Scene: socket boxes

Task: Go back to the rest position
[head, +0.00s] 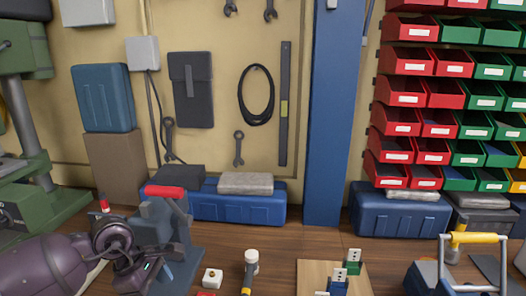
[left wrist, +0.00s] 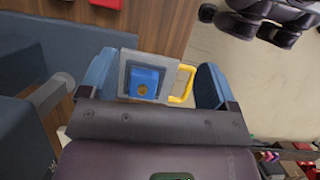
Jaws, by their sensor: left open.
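My left gripper (left wrist: 156,66) shows in the left wrist view with its two blue-padded fingers spread apart. Between and beyond the fingers is a grey square socket box (left wrist: 125,77) with a blue inside and a brownish round spot. A yellow handle-shaped loop (left wrist: 187,84) is at its right side. I cannot tell whether the fingers touch the box. In the head view my purple left arm comes in at the lower left; its gripper is not clearly visible there. My right gripper is in neither view.
In the head view, a grey stand with a red bar (head: 165,191) is beside my left arm. A small white box (head: 212,278), a yellow-and-black tool (head: 250,268) and a wooden board (head: 312,272) with green and blue pieces are in front. Blue cases and red and green bins line the wall.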

